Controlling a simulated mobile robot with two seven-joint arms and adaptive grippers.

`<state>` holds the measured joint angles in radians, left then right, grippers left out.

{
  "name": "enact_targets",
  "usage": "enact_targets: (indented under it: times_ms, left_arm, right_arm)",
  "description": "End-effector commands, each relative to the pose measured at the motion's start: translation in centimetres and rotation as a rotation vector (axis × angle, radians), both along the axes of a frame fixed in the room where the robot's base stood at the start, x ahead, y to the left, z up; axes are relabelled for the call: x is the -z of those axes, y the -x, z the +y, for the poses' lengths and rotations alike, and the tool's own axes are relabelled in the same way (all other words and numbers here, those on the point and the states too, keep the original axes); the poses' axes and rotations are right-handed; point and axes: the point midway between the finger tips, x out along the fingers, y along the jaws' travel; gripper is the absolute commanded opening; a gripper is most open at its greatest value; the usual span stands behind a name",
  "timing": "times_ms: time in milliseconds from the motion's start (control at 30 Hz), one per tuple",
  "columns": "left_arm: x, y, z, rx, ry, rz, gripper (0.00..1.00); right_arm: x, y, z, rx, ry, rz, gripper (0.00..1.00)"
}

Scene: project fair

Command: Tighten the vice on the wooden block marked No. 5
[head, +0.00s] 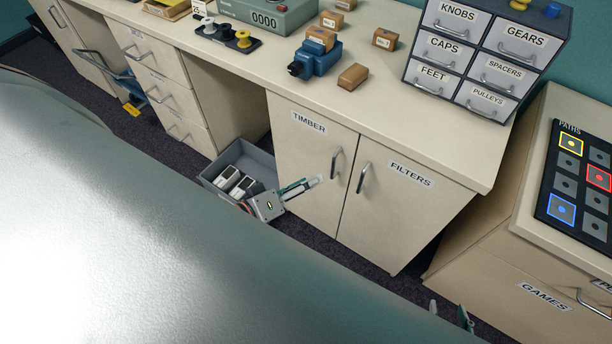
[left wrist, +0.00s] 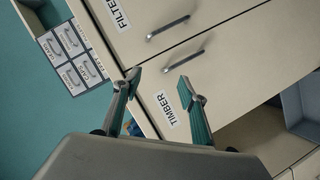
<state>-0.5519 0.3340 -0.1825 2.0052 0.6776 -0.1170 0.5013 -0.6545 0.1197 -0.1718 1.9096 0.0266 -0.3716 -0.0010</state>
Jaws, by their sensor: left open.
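A blue vice (head: 318,62) stands on the long worktop, with a wooden block (head: 321,37) at its jaws. The block's label is too small to read, and I cannot tell how firmly it is held. My left gripper (head: 313,183) is low in front of the TIMBER cupboard door (head: 303,165), left of its handle (head: 335,170). In the left wrist view its fingers (left wrist: 160,78) are apart and empty, near the TIMBER label. My right gripper (head: 450,312) shows only its fingertips at the lower right, apart with nothing between them.
Loose wooden blocks (head: 353,77) lie around the vice. A drawer cabinet (head: 480,50) stands right of it; a grey counter box (head: 268,14) and spools stand left. A grey bin (head: 212,174) with white items is on the floor beside my left gripper. The worktop's front is clear.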

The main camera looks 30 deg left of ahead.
Motion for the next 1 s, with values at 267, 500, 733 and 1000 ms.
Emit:
enact_targets:
  times_ms: [267,500,733,1000]
  left_arm:
    - [1.6,1.1,-0.7,0.046,-0.163,-0.007,0.42]
    - [1.7,1.1,-0.8,0.049,-0.174,-0.008,0.42]
    - [1.7,1.1,-0.8,0.049,-0.172,-0.008,0.42]
    - [3.6,2.4,-1.5,0.099,-0.342,-0.01,0.42]
  right_arm:
    - [-0.1,0.0,0.0,0.0,0.0,0.0,0.4]
    - [-0.1,0.0,0.0,0.0,0.0,-0.001,0.4]
    - [-0.1,0.0,0.0,0.0,0.0,-0.001,0.4]
    - [-0.3,-0.1,0.2,-0.001,-0.003,-0.003,0.4]
